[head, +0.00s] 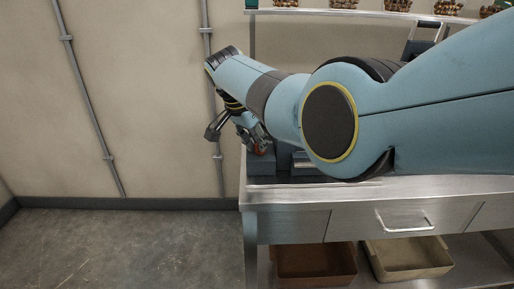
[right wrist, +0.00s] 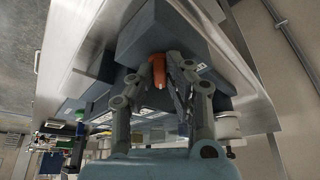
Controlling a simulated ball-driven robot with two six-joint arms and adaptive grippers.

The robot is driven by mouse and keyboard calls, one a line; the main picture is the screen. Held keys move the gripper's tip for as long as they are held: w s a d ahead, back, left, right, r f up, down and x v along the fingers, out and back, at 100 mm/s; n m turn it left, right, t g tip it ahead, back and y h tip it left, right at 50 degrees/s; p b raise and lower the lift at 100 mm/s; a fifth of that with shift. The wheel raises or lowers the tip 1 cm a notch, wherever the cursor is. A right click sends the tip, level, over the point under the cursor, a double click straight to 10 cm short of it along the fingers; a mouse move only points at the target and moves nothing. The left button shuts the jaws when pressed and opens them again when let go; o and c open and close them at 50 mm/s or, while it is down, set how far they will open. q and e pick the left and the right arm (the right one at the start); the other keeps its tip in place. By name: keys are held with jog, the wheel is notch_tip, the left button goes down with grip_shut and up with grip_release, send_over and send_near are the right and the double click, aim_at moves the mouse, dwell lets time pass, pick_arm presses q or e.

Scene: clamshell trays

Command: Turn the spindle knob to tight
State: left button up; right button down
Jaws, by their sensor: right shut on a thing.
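The spindle knob looks like a small orange piece (right wrist: 159,74) on a dark blue-grey block (right wrist: 150,35) in the right wrist view. My right gripper (right wrist: 168,66) is shut on the orange knob, with one finger on each side of it. In the head view the right gripper (head: 255,140) reaches down at the left end of the steel bench. Only a bit of orange shows there, and my arm hides much of the block. The knob's turn angle cannot be read. My left gripper is not in view.
The steel bench (head: 420,187) has a drawer (head: 404,220) in front. A brown bin (head: 314,267) and a tan bin (head: 408,258) sit underneath. A shelf with several piles of brown items runs above. Pipes run up the wall. The floor at left is clear.

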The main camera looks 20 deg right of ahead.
dwell(0.3)
jog(key=c, duration=1.6)
grip_release()
jog(key=v, duration=0.7)
jog(key=shift+r, duration=0.15)
jog(key=shift+a, duration=0.1)
